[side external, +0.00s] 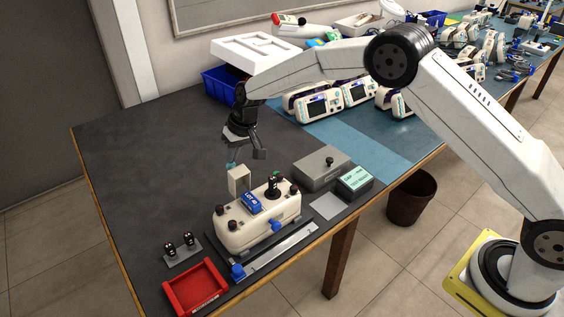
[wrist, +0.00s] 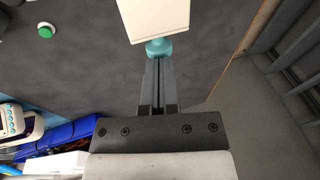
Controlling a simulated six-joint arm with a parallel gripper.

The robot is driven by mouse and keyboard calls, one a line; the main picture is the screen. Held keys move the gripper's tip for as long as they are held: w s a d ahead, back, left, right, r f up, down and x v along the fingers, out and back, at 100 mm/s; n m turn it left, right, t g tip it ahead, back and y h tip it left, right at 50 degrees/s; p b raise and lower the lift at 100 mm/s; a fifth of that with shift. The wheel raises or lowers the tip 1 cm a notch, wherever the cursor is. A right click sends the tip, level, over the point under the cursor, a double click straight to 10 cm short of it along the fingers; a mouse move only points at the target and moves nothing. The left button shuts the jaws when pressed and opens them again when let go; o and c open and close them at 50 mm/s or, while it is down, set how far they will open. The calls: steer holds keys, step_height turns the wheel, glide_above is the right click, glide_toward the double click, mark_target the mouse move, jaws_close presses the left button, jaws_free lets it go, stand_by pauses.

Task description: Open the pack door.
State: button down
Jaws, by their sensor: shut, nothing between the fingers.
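The cream pack unit (side external: 258,222) with a blue label, dark knobs and blue latches stands near the table's front edge. A small cream box-like part (side external: 238,180), apparently the pack door, stands upright at its back left; how it is joined is unclear. It also shows at the top of the wrist view (wrist: 155,18), with a teal knob (wrist: 158,47). My gripper (side external: 233,158) is just above this part, pointing down. In the wrist view its fingertips (wrist: 158,62) are together, at or right beside the teal knob. Contact cannot be told.
A red tray (side external: 194,290), a small stand with black knobs (side external: 181,249) and a metal rail (side external: 275,252) lie around the unit. A grey box (side external: 322,170) and a display (side external: 355,182) are to its right. The dark mat at left is clear.

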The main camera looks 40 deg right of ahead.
steer(key=shift+w+f, duration=0.3)
steer(key=shift+w, duration=0.3)
steer(key=shift+w+f, duration=0.3)
steer(key=shift+w, duration=0.3)
steer(key=shift+s+r, duration=0.1)
steer(key=shift+s, duration=0.2)
steer(key=shift+s+r, duration=0.15)
steer(key=shift+s, duration=0.3)
steer(key=w+d+r, duration=0.1)
steer(key=d+r, duration=0.2)
steer(key=r, duration=1)
steer(key=shift+d+r, duration=0.25)
steer(key=shift+d, duration=0.1)
